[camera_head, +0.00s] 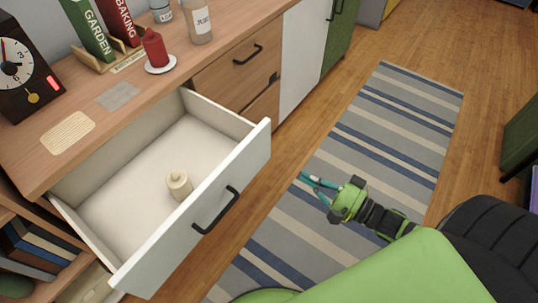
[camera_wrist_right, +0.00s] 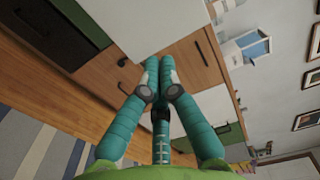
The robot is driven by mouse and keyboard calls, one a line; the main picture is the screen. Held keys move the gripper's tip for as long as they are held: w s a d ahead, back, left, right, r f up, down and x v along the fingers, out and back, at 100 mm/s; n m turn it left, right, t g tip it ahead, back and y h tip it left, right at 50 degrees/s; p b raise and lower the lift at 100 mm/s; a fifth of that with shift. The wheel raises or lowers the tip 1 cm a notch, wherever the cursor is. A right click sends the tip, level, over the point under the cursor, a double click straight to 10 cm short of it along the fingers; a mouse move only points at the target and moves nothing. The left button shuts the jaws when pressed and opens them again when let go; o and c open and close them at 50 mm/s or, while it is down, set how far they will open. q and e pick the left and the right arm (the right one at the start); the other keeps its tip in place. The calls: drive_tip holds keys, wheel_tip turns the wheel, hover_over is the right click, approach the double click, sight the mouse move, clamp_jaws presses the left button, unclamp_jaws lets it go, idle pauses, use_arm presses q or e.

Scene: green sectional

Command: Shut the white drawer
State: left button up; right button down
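The white drawer (camera_head: 232,184) is pulled far out of the wooden cabinet in the head view. Its front has a dark bar handle (camera_head: 215,210), facing down and right. A small cream jar-like item (camera_head: 179,185) stands inside it. My right gripper (camera_head: 304,177), green with teal fingers, is to the right of the drawer front, apart from it, above the striped rug. In the right wrist view its fingertips (camera_wrist_right: 159,62) come together with nothing visible between them. My left gripper is in neither view.
Closed wooden drawers (camera_head: 238,78) adjoin on the right. The striped rug (camera_head: 385,135) beside the cabinet is mostly clear.

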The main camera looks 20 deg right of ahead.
sight(260, 150)
drive_tip(key=x, duration=1.1)
drive_tip(key=shift+w, duration=0.25)
drive_tip(key=shift+w+a, duration=0.35)
drive_tip(key=shift+w, duration=0.1)
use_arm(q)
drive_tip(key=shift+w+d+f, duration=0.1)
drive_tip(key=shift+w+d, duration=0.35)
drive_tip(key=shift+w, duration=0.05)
use_arm(e)
drive_tip(key=shift+f, duration=0.1)
